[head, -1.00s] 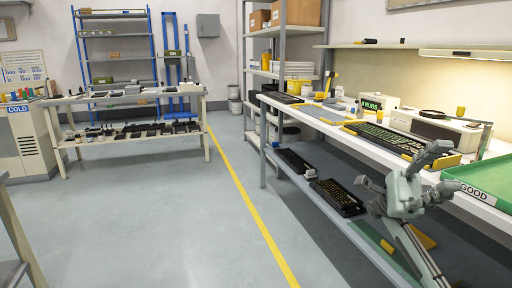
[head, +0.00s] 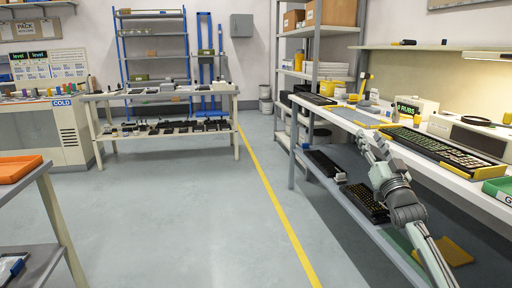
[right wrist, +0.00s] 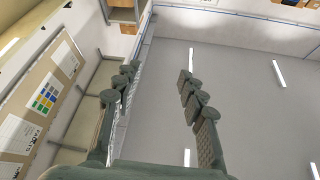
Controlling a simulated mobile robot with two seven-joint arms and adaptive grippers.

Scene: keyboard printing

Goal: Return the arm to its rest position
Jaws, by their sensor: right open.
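My right gripper (head: 366,140) is raised in front of the workbench edge, its fingers pointing up and away from me. In the right wrist view my right gripper (right wrist: 157,75) has its two fingers spread apart with nothing between them. They point toward the ceiling and upper walls. My right forearm comes in from the bottom right of the head view. My left gripper is not in view.
The workbench (head: 455,183) on the right holds a keyboard (head: 440,148) and a green tray (head: 497,188). Another dark keyboard (head: 364,203) lies on the lower shelf, close behind my arm. An orange tray (head: 18,168) sits at left. The middle floor (head: 190,220) is clear.

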